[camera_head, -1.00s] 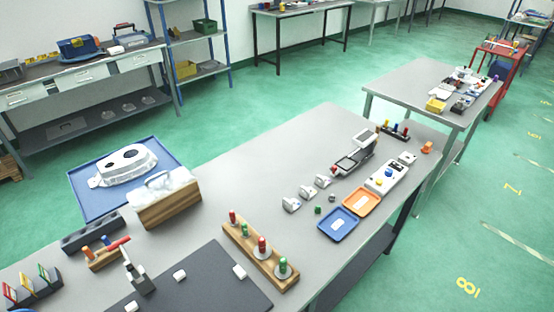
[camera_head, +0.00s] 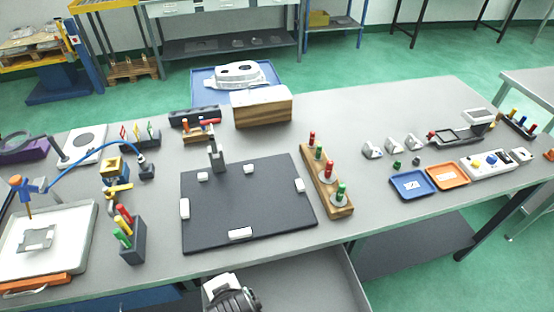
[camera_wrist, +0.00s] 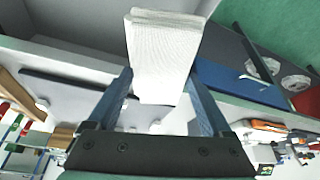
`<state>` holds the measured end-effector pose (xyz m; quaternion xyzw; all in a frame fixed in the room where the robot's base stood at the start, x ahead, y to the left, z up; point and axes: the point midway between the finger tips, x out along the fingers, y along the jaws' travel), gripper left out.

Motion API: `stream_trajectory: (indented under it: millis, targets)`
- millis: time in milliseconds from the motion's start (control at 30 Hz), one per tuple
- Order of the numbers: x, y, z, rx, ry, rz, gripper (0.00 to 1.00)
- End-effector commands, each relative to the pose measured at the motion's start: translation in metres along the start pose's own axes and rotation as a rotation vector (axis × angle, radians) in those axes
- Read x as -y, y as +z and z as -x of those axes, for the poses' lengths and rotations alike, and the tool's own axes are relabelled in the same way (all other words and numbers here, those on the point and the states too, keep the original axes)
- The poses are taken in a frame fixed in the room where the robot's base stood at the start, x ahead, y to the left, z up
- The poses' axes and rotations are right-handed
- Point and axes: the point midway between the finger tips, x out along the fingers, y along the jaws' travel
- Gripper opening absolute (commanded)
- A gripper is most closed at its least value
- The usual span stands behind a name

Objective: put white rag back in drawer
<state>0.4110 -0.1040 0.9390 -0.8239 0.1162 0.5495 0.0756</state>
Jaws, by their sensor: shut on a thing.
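My gripper (camera_wrist: 158,82) is shut on the white rag (camera_wrist: 163,45), a flat folded cloth held between its two blue-grey fingers in the wrist view. In the head view the rag (camera_head: 218,285) shows as a small white patch beside my dark gripper (camera_head: 232,294), low at the bottom edge. The open grey drawer (camera_head: 318,280) juts out below the table's front edge, around and to the right of my gripper. Its bare floor shows in the head view. The lower part of my gripper is cut off, so its exact height over the drawer cannot be told.
The grey table (camera_head: 385,105) stands just beyond the drawer. On it are a dark mat (camera_head: 250,205) with white blocks, a wooden peg rack (camera_head: 326,185), a dark holder (camera_head: 132,243) with coloured handles and a wooden box (camera_head: 263,112). Green floor is clear at right.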

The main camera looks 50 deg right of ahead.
Motion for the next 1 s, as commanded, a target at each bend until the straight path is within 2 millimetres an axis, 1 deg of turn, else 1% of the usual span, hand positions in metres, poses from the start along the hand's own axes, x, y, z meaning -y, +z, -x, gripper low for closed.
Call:
stream_trajectory:
  millis: [33, 200, 300, 400, 567, 800, 1000]
  targets:
    - [-0.017, 0.007, -0.021, 0.001, 0.017, -0.041, 0.39]
    - [-0.061, 0.025, -0.063, 0.002, 0.060, -0.149, 0.39]
    - [-0.080, 0.035, -0.082, 0.000, 0.079, -0.196, 0.39]
    - [-0.093, 0.042, -0.093, -0.001, 0.092, -0.228, 0.39]
    - [-0.103, 0.048, -0.104, 0.001, 0.101, -0.252, 0.39]
    - [-0.103, 0.065, -0.142, 0.002, 0.102, -0.254, 0.39]
    - [-0.103, 0.072, -0.160, 0.001, 0.102, -0.253, 0.39]
